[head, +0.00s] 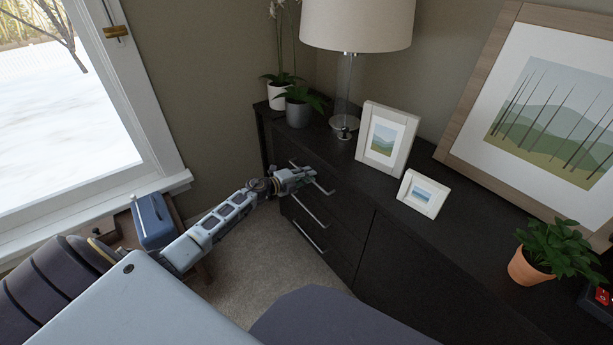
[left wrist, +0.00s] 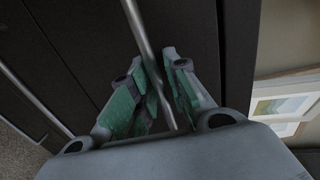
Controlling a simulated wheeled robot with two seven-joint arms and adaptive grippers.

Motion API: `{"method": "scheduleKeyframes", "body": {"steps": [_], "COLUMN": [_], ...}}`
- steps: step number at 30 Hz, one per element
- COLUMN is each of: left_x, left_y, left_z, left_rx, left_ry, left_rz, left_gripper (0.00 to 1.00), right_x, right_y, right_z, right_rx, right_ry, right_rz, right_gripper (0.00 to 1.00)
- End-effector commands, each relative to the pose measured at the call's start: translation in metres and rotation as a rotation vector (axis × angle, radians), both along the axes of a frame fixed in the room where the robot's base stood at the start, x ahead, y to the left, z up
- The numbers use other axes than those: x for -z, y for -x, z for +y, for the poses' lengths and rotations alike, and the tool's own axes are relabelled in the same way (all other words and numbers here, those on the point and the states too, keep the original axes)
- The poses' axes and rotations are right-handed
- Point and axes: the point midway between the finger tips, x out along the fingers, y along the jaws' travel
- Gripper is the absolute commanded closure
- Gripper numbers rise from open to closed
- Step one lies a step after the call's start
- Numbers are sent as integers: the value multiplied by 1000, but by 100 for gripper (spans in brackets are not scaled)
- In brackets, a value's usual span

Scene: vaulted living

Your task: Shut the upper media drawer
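The dark media cabinet (head: 420,265) has a stack of drawers at its left end. The upper drawer's metal bar handle (head: 326,188) is at my left gripper (head: 303,178), just below the cabinet top. In the left wrist view the handle (left wrist: 141,30) runs between the two green-padded fingers of the gripper (left wrist: 167,92). The pads lie close on both sides of the bar. The upper drawer front looks flush or nearly flush with the cabinet; the gripper hides part of it, so any small gap cannot be told. My right gripper is out of view.
Lower drawer handles (head: 308,238) sit beneath. On the cabinet top stand a lamp (head: 358,22), potted plants (head: 299,109), small picture frames (head: 383,141) and a large picture (head: 480,150). A blue box (head: 153,221) is by the window. Carpet (head: 262,255) lies clear before the drawers.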

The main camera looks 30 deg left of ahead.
Motion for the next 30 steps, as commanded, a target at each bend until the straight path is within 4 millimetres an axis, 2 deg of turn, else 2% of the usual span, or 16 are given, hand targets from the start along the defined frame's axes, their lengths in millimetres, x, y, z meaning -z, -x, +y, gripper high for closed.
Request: {"method": "scheduleKeyframes", "body": {"steps": [11, 30], "left_x": [-1, -10], "left_y": [5, 47], "left_z": [2, 19], "left_rx": [1, 1], "left_ry": [1, -1], "left_rz": [-1, 0], "left_gripper": [82, 82], "right_x": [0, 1], "right_y": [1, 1], "right_z": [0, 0], "right_rx": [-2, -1], "right_ry": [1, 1], "right_rz": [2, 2], "right_gripper": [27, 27]}}
